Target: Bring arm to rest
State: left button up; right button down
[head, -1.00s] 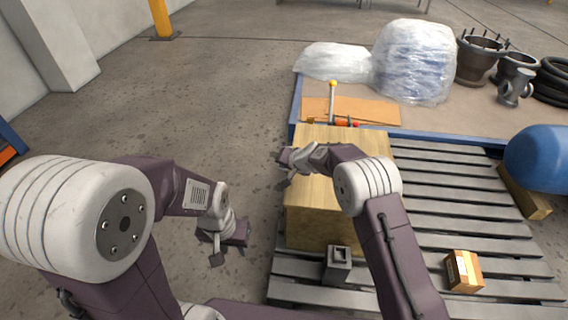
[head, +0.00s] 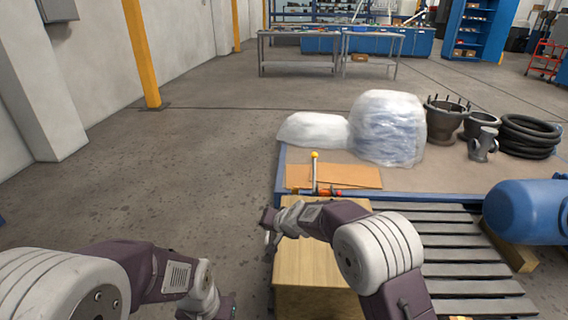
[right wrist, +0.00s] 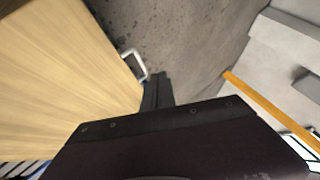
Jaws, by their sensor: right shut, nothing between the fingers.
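My right arm reaches in from the right in the head view. Its gripper (head: 268,228) is over the left edge of a wooden block (head: 305,265), shut and empty. In the right wrist view the dark fingers (right wrist: 156,90) are together, beside the block's wooden face (right wrist: 60,70), with floor beyond. My left gripper (head: 208,308) is low at the bottom edge of the head view, left of the block and partly cut off; its jaws cannot be made out. A lever with a yellow knob (head: 315,168) stands upright just behind the block.
A slatted pallet (head: 450,255) lies right of the block. Behind it, a blue-edged platform carries wrapped bundles (head: 388,130), cardboard (head: 350,177) and dark fittings. A blue cylinder (head: 530,212) is at the right. Open floor (head: 190,180) lies left; a yellow post (head: 141,55) stands by the wall.

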jog(key=w+d+r+m+t, duration=0.1)
jog(key=w+d+r, duration=0.2)
jog(key=d+r, duration=0.2)
jog(key=s+d+r+h, duration=0.1)
jog(key=s+d, duration=0.2)
jog(key=d, duration=0.3)
jog(key=s+d+h, duration=0.1)
jog(key=s+d, duration=0.3)
jog(key=d, duration=0.2)
jog(key=s+d+f+n+g+h, duration=0.1)
jog(key=s+d+f+g, duration=0.15)
jog(key=s, duration=0.65)
jog(key=s+d+f+n+g+h, duration=0.15)
jog(key=s+d+f, duration=0.25)
jog(key=s, duration=0.4)
jog(key=s+d+f+n+g, duration=0.1)
jog(key=s+d+f+g, duration=0.25)
jog(key=s, duration=0.55)
notch_tip(320, 180, up, 35)
jog(key=p, duration=3.5)
jog(key=shift+w+a+m, duration=0.2)
jog(key=shift+w+m, duration=0.1)
jog(key=shift+m, duration=0.05)
